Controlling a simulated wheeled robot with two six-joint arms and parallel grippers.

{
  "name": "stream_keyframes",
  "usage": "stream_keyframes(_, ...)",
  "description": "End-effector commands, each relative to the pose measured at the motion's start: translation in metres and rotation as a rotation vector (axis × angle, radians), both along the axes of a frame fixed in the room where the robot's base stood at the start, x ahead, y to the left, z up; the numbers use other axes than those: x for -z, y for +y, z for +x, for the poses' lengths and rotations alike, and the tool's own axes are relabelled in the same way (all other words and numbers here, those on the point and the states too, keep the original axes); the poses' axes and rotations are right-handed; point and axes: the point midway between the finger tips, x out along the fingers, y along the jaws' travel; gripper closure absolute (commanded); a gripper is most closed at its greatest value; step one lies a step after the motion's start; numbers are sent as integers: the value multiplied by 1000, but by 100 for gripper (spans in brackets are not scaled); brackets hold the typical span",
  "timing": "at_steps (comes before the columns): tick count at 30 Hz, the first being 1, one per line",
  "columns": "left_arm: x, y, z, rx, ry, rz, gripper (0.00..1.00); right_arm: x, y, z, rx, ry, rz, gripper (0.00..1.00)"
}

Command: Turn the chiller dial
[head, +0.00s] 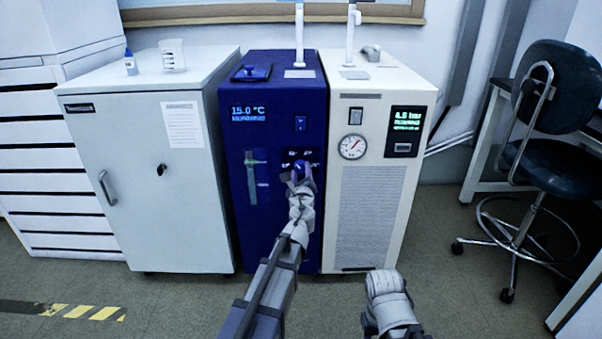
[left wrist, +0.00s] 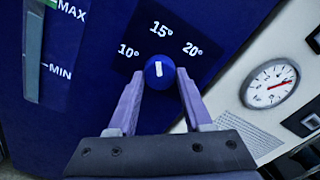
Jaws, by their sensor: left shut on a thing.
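The blue chiller (head: 270,110) stands in the middle of the head view, and its display reads 15.0 °C. Its round blue dial (left wrist: 159,72) has a white pointer mark and sits below the printed 10°, 15° and 20° labels in the left wrist view. The mark points roughly up toward the 15° label. My left gripper (head: 299,172) is at the chiller's front, with its two fingers closed on either side of the dial; it also shows in the left wrist view (left wrist: 161,84). My right arm shows low in the head view, but its fingertips are not clearly visible.
A grey cabinet (head: 150,220) stands directly left. A stool (head: 545,160) is at the far right. The floor in front is clear.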

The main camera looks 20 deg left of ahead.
Motion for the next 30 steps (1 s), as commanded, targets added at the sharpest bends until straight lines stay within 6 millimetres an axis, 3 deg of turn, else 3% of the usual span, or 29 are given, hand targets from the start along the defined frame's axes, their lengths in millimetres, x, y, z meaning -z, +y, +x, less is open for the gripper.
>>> stream_keyframes(30,-1,0,0,-1,-232,-806,100,-1,0,0,0,0,0,50)
